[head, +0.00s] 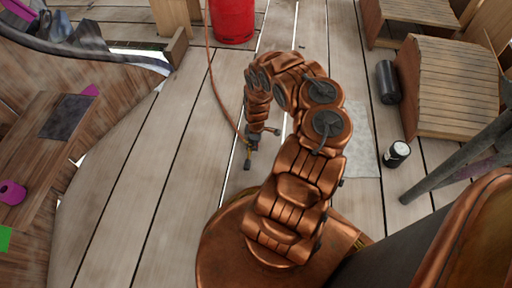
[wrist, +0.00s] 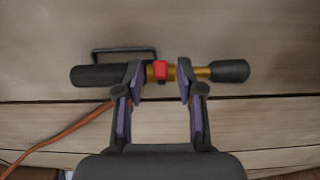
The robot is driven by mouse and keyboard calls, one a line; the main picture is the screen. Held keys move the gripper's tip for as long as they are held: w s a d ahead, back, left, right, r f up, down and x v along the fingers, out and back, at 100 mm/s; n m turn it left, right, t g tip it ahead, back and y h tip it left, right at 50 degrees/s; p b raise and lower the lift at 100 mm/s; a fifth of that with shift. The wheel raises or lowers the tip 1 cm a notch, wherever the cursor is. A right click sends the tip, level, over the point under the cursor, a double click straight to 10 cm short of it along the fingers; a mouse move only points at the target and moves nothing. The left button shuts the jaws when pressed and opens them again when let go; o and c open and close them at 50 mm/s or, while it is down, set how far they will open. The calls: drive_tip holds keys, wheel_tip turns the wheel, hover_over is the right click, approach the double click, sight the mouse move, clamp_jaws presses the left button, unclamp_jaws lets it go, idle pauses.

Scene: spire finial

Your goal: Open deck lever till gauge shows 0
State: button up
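A bar-shaped fitting with a black grip (wrist: 98,75), a small red block (wrist: 160,69), a brass-coloured rod (wrist: 200,73) and a black end knob (wrist: 231,71) lies across the wrist view. It may be the deck lever; I cannot tell for sure. My gripper (wrist: 158,80) is open, with one fingertip on each side of the red block. Whether the fingers touch the fitting cannot be told. In the head view my gripper (head: 254,138) points down at the planks, close to the fitting. No gauge can be made out.
An orange hose (head: 219,92) runs from near a red drum (head: 233,20) toward my gripper. A black cylinder (head: 387,82) and a small dark can (head: 397,154) are on the deck at right, beside wooden slatted boxes (head: 450,85). The planks (head: 140,190) at left are clear.

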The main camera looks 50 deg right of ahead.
drive_tip(key=shift+f, duration=0.55)
clamp_jaws()
